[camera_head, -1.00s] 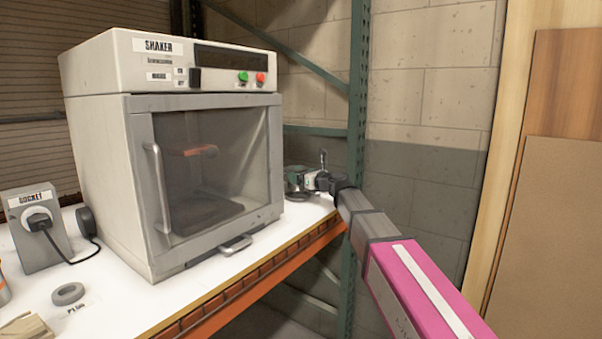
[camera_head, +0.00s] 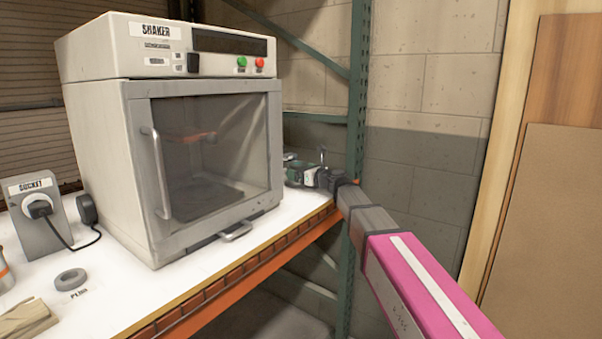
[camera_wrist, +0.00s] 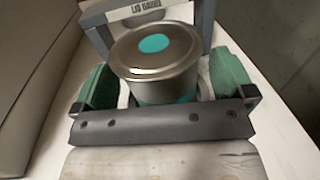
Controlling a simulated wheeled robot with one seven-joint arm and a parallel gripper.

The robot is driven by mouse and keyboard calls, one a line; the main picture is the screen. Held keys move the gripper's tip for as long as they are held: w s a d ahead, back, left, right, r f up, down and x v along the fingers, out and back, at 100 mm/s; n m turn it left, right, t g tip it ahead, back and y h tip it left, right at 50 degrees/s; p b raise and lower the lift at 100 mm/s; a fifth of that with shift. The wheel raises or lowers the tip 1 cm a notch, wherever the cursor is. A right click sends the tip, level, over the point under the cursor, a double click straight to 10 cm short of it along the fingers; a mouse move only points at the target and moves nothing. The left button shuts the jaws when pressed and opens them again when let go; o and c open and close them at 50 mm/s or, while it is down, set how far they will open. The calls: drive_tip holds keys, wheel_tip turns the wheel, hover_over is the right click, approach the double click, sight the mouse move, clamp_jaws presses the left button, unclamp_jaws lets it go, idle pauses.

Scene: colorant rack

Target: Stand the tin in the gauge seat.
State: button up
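The tin (camera_wrist: 157,62) stands upright in the wrist view, a metal can with a teal dot on its lid and a teal band low on its side. The grey gauge frame (camera_wrist: 188,13), lettered as a lid gauge, arches just behind it. The tin's base and the seat are hidden, so I cannot tell whether it is seated. My gripper (camera_wrist: 165,85) has its green fingers on either side of the tin. Pale strips lie between fingers and tin; whether they touch is unclear. In the head view my gripper (camera_head: 303,174) is small, at the shelf's far right end.
The shaker cabinet (camera_head: 205,150) stands close left of my gripper, door closed. A green rack post (camera_head: 357,110) and block wall (camera_head: 420,90) are close on the right. A socket box (camera_head: 40,213), grey ring (camera_head: 71,280) and wooden block (camera_head: 25,318) lie at left.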

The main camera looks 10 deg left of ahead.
drive_tip(key=shift+r, duration=0.1)
drive_tip(key=v, duration=1.2)
